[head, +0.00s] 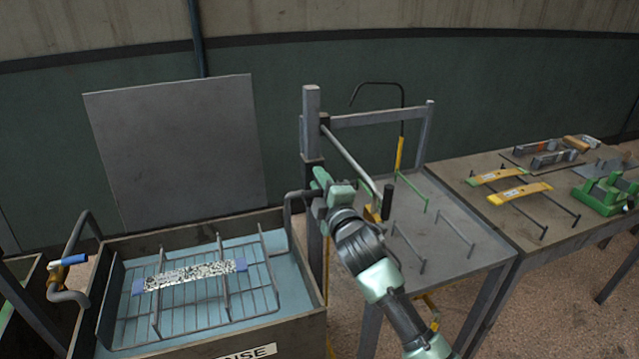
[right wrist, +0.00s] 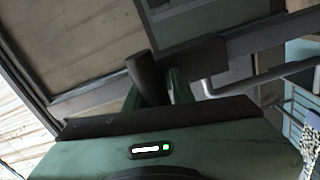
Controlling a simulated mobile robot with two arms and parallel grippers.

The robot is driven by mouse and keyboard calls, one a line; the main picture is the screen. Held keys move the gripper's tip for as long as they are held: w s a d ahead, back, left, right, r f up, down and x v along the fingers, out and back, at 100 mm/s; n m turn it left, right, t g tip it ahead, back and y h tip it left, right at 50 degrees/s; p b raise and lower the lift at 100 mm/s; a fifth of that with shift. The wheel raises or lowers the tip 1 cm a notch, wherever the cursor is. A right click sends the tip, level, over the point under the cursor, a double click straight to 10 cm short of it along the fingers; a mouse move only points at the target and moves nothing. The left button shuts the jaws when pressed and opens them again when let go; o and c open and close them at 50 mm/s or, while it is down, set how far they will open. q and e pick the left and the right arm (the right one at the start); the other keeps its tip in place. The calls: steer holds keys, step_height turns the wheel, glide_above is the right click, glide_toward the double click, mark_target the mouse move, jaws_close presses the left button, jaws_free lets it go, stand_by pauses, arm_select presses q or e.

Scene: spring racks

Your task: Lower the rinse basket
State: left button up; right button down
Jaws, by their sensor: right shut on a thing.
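The rinse basket (head: 204,310) is a wire rack in a brown-walled tank (head: 255,343) of pale blue water; I cannot tell how deep it sits. A speckled leaf spring (head: 190,276) with blue ends lies across it. A grey bent bar (head: 288,206) rises at the basket's right side towards my right gripper (head: 319,180). That gripper is shut, in the right wrist view, on a dark cylindrical grip (right wrist: 148,80); its fingers partly hide the grip, and the grey bar (right wrist: 265,78) runs beside it. My left gripper is not in view.
A grey post (head: 312,105) and a slanted bar (head: 350,155) with a dark end stand close behind my right arm. A grey panel (head: 178,145) rises behind the tank. A table with upright pegs (head: 455,230) and a bench with yellow springs (head: 518,193) lie right.

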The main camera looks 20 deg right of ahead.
mark_target(315, 226)
step_height(315, 226, down, 17)
steer(key=b, duration=0.9)
steer(key=shift+r, duration=0.15)
steer(key=shift+s+a, duration=0.1)
steer(key=shift+f, duration=0.2)
steer(key=c, duration=1.3)
jaws_free()
steer(key=shift+o, duration=0.2)
steer(key=shift+r, duration=0.15)
steer(key=shift+r, duration=0.1)
steer(key=s+b, duration=0.1)
steer(key=s, duration=0.6)
steer(key=shift+s+d, duration=0.2)
steer(key=shift+s, duration=0.15)
